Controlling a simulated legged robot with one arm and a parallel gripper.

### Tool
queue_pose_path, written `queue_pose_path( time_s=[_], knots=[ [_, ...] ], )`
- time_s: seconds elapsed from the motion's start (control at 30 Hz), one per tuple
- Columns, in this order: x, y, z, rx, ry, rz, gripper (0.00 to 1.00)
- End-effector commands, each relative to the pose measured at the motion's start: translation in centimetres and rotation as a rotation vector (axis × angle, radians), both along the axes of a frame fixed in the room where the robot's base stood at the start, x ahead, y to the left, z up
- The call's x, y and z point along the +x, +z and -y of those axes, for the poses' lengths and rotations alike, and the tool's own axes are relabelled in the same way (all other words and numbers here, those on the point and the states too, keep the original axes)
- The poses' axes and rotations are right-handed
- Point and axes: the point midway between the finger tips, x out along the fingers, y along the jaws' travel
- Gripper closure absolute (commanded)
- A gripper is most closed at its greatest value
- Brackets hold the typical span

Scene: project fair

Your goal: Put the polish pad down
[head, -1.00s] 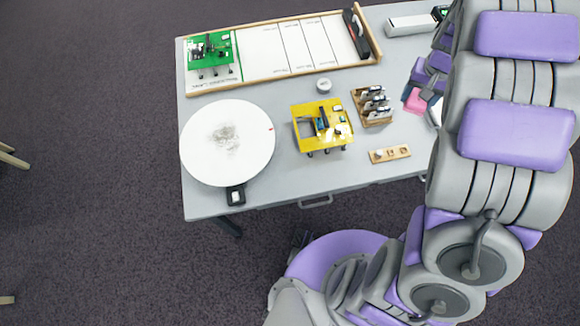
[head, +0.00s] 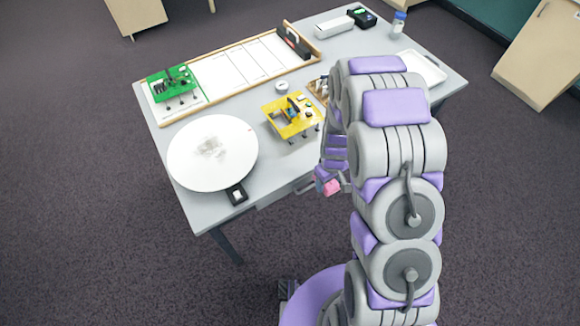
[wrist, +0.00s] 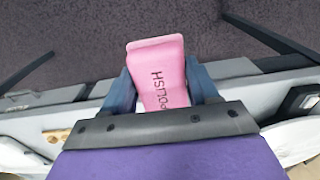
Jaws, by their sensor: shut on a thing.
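The pink polish pad (wrist: 158,75) is held between the two blue fingers of my gripper (wrist: 160,88) in the wrist view, with its dark lettering showing. In the head view the pad (head: 331,187) is a small pink shape at the end of my gripper (head: 328,180), at the table's front edge. In the wrist view dark floor lies behind the pad's far end. My arm hides part of the table (head: 205,205) at the right.
A white round disc (head: 190,165) lies at the table's left. A yellow board (head: 283,127) and a green board (head: 168,88) stand on the table, the green one on a long framed panel (head: 265,55). A white tray (head: 425,68) sits at the right end. Cabinets stand beyond.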

Motion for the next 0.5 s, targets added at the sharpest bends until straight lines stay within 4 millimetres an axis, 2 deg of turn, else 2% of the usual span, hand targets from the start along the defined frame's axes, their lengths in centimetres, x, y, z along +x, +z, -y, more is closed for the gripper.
queue_pose_path(
  time_s=[0.5],
  knots=[
    [6.7, -1.3, -8.7, 0.001, 0.01, 0.004, 0.65]
  ],
)
